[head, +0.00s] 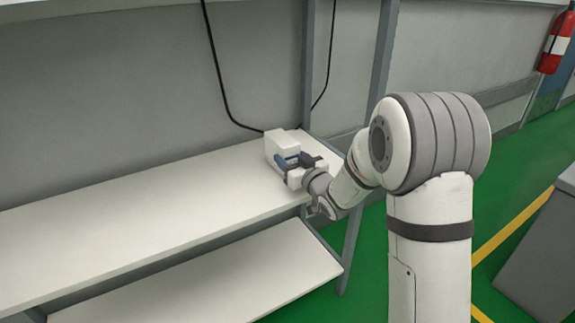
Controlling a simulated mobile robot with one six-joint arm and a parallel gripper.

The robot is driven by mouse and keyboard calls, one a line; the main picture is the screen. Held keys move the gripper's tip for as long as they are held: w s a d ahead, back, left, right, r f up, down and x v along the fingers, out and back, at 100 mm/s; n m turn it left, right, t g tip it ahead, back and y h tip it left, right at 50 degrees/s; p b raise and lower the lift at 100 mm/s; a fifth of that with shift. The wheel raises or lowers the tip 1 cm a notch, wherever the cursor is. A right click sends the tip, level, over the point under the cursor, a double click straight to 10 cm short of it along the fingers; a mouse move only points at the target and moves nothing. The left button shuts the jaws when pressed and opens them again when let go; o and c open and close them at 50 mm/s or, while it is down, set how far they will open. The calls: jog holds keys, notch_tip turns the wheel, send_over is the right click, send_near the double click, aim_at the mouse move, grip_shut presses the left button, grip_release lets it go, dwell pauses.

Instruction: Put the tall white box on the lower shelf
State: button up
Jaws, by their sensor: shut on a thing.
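The white box (279,142) is at the right end of the upper shelf (150,210), near the back corner post. My gripper (290,160) is at the box's front side and is shut on it. The gripper partly hides the box. I cannot tell whether the box rests on the upper shelf or is held just above it. The lower shelf (235,280) lies below and its visible part is bare.
Grey frame posts (366,130) stand at the shelf's right end, close to my arm. Black cables (222,90) hang behind the shelf. A grey cabinet (545,250) stands at the right on the green floor. A fire extinguisher (557,42) hangs at the far right.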

jog(key=shift+f, duration=0.35)
jog(key=shift+f, duration=0.15)
jog(key=o, duration=1.1)
jog(key=shift+s, duration=0.1)
